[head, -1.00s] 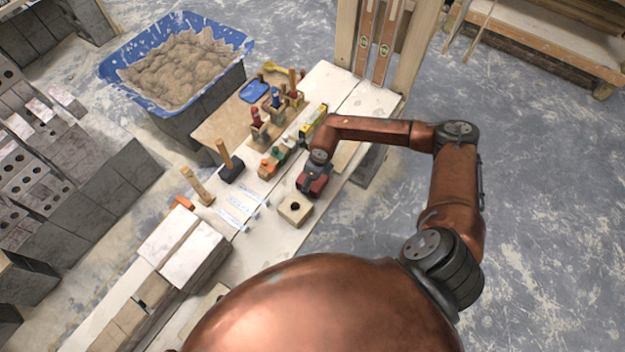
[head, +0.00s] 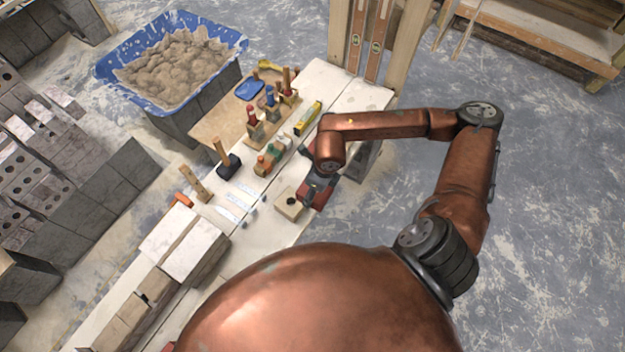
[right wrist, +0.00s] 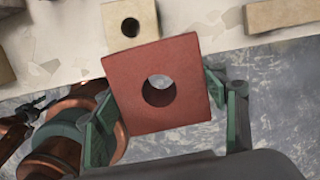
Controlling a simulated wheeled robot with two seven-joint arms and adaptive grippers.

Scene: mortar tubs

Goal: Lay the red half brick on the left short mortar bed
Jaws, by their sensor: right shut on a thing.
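The red half brick (right wrist: 138,110), a squarish block with a round hole, is between the green fingers of my right gripper (right wrist: 166,98) in the right wrist view. The gripper is shut on it. In the head view the brick (head: 320,192) hangs under my right wrist, just right of a tan holed block, at the bench's right edge. In the right wrist view the floor shows behind it. Pale strips (head: 231,213) lie on the bench left of that block; I cannot tell which is the left short mortar bed.
The tan holed block (head: 288,205) stands beside the brick. A yellow level (head: 307,118), small coloured tools, a mallet (head: 228,163) and pale slabs (head: 195,250) occupy the bench (head: 265,232). A blue mortar tub (head: 120,92) stands at the back left.

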